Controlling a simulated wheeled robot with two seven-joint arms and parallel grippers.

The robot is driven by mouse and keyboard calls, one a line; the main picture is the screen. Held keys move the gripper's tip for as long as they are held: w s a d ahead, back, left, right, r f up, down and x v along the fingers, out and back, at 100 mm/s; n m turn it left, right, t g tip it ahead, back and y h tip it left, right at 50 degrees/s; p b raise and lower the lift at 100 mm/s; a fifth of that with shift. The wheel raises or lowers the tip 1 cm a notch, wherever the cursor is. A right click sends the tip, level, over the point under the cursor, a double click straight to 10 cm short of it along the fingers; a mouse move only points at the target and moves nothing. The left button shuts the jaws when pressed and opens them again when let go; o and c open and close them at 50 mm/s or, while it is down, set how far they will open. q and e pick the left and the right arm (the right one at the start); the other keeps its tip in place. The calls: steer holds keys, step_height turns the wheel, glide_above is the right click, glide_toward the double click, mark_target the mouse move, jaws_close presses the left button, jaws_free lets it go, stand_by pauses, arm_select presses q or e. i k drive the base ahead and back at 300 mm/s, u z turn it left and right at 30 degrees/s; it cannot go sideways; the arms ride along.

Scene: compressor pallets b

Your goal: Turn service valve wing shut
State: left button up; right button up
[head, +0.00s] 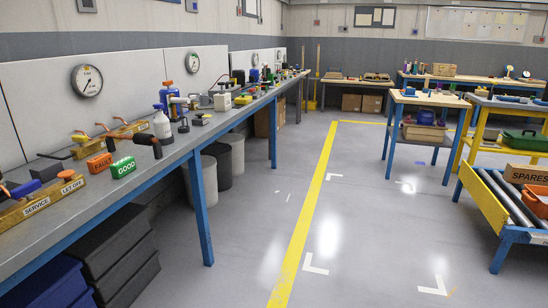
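A wooden block (45,203) with white labels reading SERVICE and LET OFF lies on the long grey bench at the left edge. An orange knob-like part (68,174) stands above the LET OFF label. Small dark and orange parts (4,190) sit above the SERVICE label, partly cut off by the picture edge. I cannot make out the service valve's wing or how it is turned. A second wooden block (103,142) with orange-tipped levers lies farther along the bench. Neither of my grippers is in view.
On the long bench (160,158) stand a red FAULT block (99,163), a green GOOD block (123,168), a white bottle (162,124) and pressure gauges behind. Dark stacked crates (120,262) and bins (232,153) fill the space beneath.

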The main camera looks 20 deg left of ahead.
mark_target(26, 190)
steer(key=u, duration=1.25)
steer(key=i, duration=1.25)
steer(key=u, duration=1.1)
